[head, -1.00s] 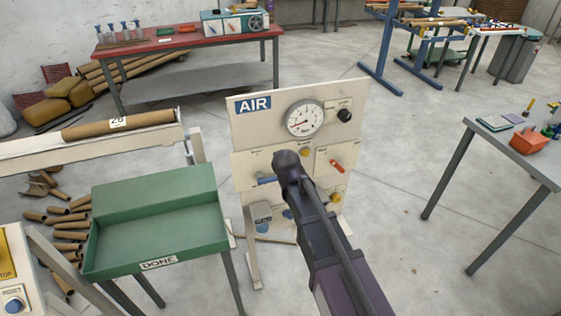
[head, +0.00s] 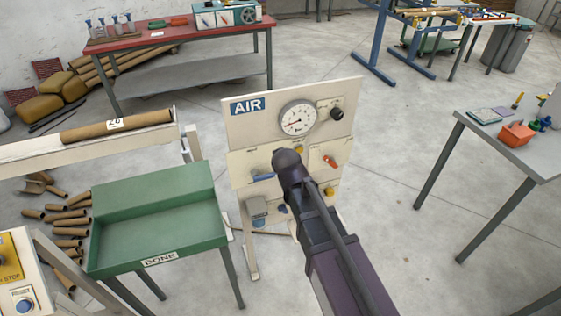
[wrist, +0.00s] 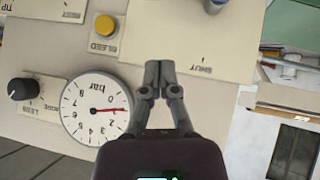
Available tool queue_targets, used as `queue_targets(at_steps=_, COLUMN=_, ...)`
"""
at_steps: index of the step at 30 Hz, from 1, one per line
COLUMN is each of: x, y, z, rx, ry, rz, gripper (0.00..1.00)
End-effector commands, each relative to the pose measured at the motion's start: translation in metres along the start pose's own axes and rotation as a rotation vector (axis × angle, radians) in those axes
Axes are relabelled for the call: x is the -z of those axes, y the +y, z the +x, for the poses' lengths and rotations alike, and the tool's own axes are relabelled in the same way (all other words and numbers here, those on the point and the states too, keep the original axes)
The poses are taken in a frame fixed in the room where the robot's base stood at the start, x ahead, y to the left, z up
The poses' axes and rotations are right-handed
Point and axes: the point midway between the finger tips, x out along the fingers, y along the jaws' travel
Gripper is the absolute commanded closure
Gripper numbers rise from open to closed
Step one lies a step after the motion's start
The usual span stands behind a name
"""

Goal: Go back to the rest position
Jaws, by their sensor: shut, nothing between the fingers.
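My arm reaches up from the bottom of the head view to the cream AIR panel (head: 290,100). It covers part of the panel's lower half, and my gripper's fingers cannot be made out there. In the wrist view my gripper (wrist: 158,66) is shut with its fingertips together and nothing between them. The fingers are in front of the panel, beside an upside-down SHUT label. The round bar gauge (wrist: 95,108) and a black knob (wrist: 24,89) are left of them. A yellow button (wrist: 104,25) marked BLEED is at upper left.
The green DONE tray (head: 158,215) stands left of the panel, with a cardboard tube (head: 117,126) on a rail behind it. A red-topped bench (head: 172,36) is at the back. A grey table (head: 500,135) is at right. Floor between panel and table is clear.

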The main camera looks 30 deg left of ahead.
Motion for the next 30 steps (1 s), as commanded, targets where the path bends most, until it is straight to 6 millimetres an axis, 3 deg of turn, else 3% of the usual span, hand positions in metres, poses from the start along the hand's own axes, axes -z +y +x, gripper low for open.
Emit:
queue_targets(at_steps=11, x=-0.001, y=0.002, z=0.000, rx=-0.002, ry=-0.003, rz=0.002, gripper=1.00)
queue_targets(at_steps=16, x=-0.011, y=0.017, z=-0.001, rx=-0.013, ry=-0.029, rz=0.023, gripper=1.00)
queue_targets(at_steps=23, x=-0.048, y=0.067, z=-0.007, rx=-0.047, ry=-0.124, rz=0.099, gripper=1.00)
queue_targets(at_steps=30, x=-0.105, y=0.131, z=-0.024, rx=-0.088, ry=-0.265, rz=0.220, gripper=1.00)
